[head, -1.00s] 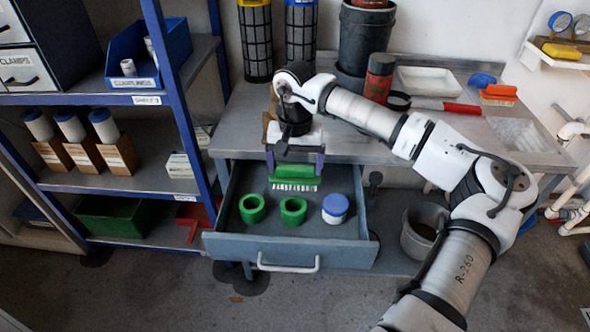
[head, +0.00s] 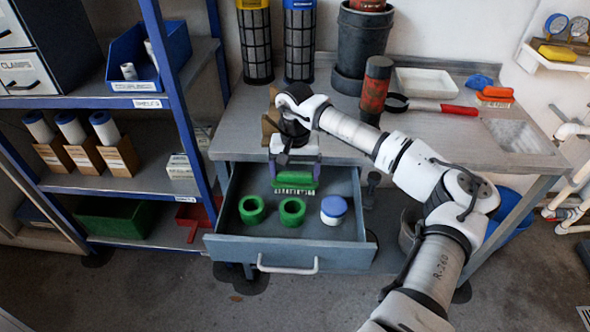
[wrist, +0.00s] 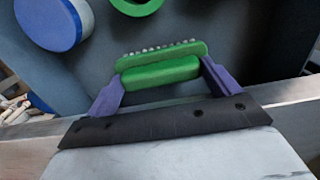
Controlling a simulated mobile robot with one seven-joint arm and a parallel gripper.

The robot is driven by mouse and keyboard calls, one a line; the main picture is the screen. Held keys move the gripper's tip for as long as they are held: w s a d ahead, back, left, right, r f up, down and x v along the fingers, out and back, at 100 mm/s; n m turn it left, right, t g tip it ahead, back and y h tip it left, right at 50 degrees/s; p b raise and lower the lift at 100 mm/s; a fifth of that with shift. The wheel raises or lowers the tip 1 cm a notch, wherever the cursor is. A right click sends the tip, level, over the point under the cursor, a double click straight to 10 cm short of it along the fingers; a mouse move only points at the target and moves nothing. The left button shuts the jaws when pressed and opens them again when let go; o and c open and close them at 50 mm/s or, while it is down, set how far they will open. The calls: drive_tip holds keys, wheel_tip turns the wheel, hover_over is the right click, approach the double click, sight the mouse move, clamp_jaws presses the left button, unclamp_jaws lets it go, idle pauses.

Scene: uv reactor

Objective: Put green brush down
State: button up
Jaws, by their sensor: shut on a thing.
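The green brush (head: 294,182) has a green body and pale bristles that face down. My gripper (head: 294,172) is shut on it, one purple finger at each end. In the head view the brush is over the back part of the open grey drawer (head: 290,246). The brush also shows in the wrist view (wrist: 160,68) between the purple fingers, with the drawer floor beyond. I cannot tell whether the bristles touch the drawer floor.
The workbench top (head: 450,140) is above the drawer. A blue-framed shelf (head: 176,110) stands at the left.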

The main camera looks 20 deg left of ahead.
sight(295, 173)
drive_tip(key=shift+f, duration=0.2)
drive_tip(key=o, duration=0.8)
wheel_tip(295, 173, up, 12)
drive_tip(key=shift+r, duration=0.25)
